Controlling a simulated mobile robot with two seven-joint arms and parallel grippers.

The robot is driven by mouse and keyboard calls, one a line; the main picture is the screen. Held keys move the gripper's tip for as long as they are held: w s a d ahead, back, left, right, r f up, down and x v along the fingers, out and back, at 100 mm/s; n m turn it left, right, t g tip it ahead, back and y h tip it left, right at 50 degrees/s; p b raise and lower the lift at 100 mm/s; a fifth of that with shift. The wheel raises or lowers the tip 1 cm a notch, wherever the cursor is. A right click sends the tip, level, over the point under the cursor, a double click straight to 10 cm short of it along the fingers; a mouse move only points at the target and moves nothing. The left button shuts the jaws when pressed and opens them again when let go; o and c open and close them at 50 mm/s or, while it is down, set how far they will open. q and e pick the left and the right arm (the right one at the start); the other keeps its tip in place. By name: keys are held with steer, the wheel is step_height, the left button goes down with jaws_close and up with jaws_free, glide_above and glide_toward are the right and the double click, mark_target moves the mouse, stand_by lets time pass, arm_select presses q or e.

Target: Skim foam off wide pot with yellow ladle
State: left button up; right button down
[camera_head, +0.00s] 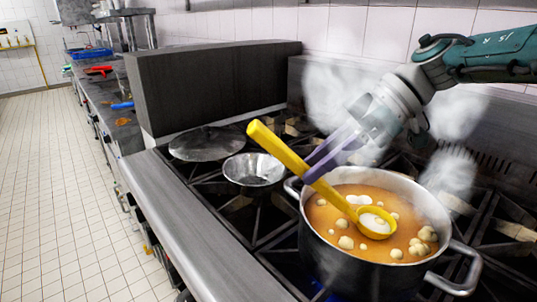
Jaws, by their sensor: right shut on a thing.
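The yellow ladle (305,170) slants down from upper left to lower right, its bowl over the wide pot with pale stuff in it. My right gripper (313,170) has purple fingers and is shut on the ladle's handle, above the pot's left rim. The wide steel pot (350,278) stands on the stove at lower right, full of orange-brown liquid. Several pale foam clumps (427,234) float on it, mostly along the right side and front. Whether the ladle bowl touches the liquid is hard to tell. My left gripper is out of view.
A small steel bowl (253,172) and a round lid (206,144) sit on the stove left of the pot. A dark upright panel (205,85) stands behind them. White steam surrounds the right arm. The tiled floor at left is clear.

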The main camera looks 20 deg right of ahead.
mark_target(287, 162)
steer(key=a+b, duration=0.1)
steer(key=w+a+b, duration=0.2)
steer(key=shift+w+a+f, duration=0.1)
steer(key=shift+a+f, duration=0.1)
steer(key=shift+f, duration=0.05)
steer(key=shift+w+a+b, duration=0.15)
steer(key=shift+a+b, duration=0.15)
steer(key=shift+b, duration=0.05)
steer(key=shift+w+a+r, duration=0.2)
steer(key=shift+a, duration=0.15)
steer(key=shift+r, duration=0.15)
steer(key=s+p, duration=0.2)
steer(key=p, duration=0.4)
steer(key=s+a+p, duration=0.1)
steer(key=s+p, duration=0.2)
steer(key=p, duration=0.3)
steer(key=shift+a, duration=0.1)
steer(key=shift+a, duration=0.1)
